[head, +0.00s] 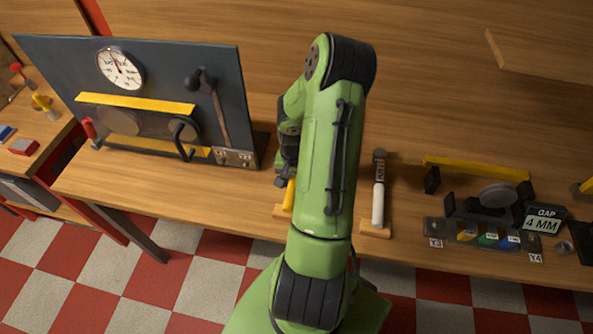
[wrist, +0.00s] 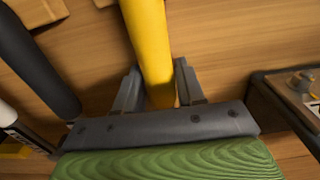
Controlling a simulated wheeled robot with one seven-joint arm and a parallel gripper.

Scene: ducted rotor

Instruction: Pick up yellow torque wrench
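The yellow torque wrench handle (wrist: 150,45) runs down the middle of the wrist view, between the two fingers of my gripper (wrist: 160,85). The fingers lie close on either side of it. I cannot tell whether they press on it or leave a small gap. In the head view, the yellow handle (head: 289,195) shows beside my arm, over a small wooden block on the bench. My gripper (head: 284,181) is at its upper part there. My arm hides much of this area, including the rest of the wrench.
A white-handled tool (head: 378,205) stands on a wooden block (head: 376,229) to the right. A dark handle (wrist: 35,65) shows left in the wrist view. A dark gauge panel (head: 60,62) stands at left. A gap fixture (head: 487,207) sits at right.

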